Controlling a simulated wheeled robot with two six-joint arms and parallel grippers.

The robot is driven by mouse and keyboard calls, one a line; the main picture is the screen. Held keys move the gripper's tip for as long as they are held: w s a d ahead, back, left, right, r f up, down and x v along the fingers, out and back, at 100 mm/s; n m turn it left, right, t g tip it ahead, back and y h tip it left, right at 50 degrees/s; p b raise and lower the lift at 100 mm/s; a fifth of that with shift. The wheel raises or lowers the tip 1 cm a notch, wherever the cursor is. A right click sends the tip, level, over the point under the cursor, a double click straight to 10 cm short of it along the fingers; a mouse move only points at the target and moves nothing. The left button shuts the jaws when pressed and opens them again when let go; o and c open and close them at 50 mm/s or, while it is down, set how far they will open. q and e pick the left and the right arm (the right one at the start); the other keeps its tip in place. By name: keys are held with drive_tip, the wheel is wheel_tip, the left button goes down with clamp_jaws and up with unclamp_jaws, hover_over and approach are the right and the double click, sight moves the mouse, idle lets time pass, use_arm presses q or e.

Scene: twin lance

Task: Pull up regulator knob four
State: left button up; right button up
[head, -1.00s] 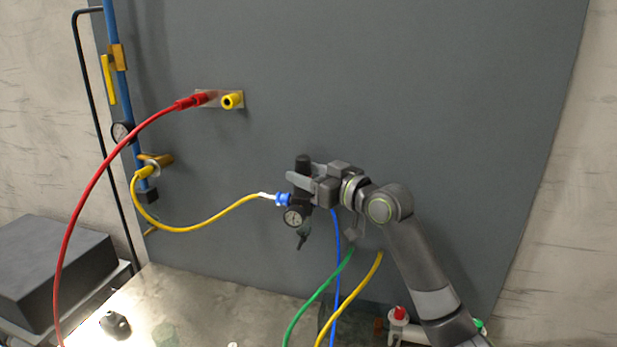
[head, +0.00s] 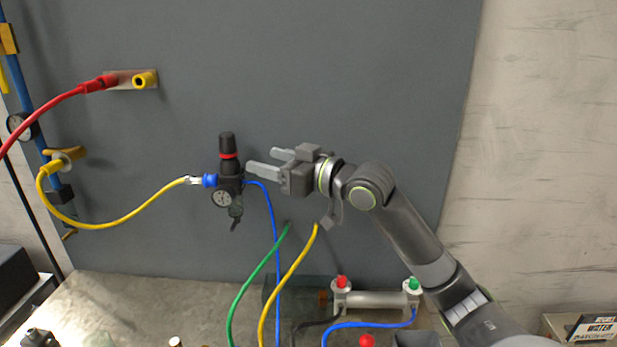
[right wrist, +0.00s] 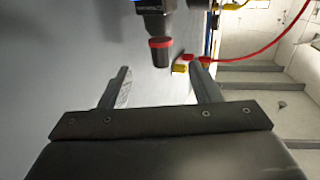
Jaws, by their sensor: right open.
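The regulator (head: 229,186) is a dark unit on the grey panel, with a round gauge low on its front. Its black knob (head: 227,142) stands upright on top, and a red band shows beneath the knob. My right gripper (head: 261,160) is open and empty, just right of the regulator, its fingers pointing at it and apart from the knob. In the right wrist view the knob (right wrist: 160,56) with its red band shows ahead, beyond the open fingertips (right wrist: 160,70). No number can be read on the knob. My left gripper is not in view.
A yellow hose (head: 130,216) joins the regulator's left side at a blue fitting; a blue hose (head: 271,220) leaves its right side. Green and yellow hoses hang below my right gripper. A cylinder (head: 375,299) with red and green fittings lies on the bench.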

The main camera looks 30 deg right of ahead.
drive_tip(key=b+v, duration=0.2)
drive_tip(key=v, duration=0.6)
drive_tip(key=shift+r, duration=0.1)
idle(0.6)
